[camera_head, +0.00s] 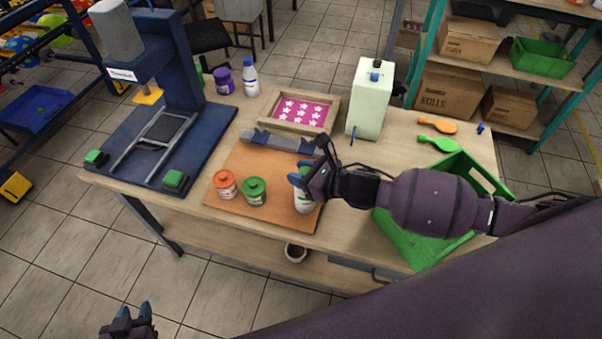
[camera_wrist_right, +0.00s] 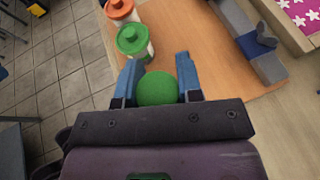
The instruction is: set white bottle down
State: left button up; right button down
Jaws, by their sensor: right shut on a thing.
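The white bottle (camera_head: 304,203) is upright at the right end of the brown board (camera_head: 232,209) on the table; I cannot tell whether its base touches the board. My right gripper (camera_head: 303,178) is shut on it near the top. In the right wrist view the bottle's round green cap (camera_wrist_right: 157,89) sits between the two blue fingers. A jar with an orange lid (camera_head: 225,183) and a jar with a green lid (camera_head: 255,190) stand to its left on the board. My left gripper (camera_head: 128,321) is at the bottom left, away from the table; its fingertips are too small to judge.
A blue-grey holder (camera_head: 276,141) lies at the board's back edge. Behind it is a framed pink star screen (camera_head: 302,108). A pale green container (camera_head: 370,98) and a green crate (camera_head: 411,243) are to the right. A dark blue press (camera_head: 187,142) stands at the left.

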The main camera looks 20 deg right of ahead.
jog(key=shift+f, duration=0.3)
jog(key=c, duration=0.8)
grip_release()
jog(key=shift+r, duration=0.15)
jog(key=v, duration=1.2)
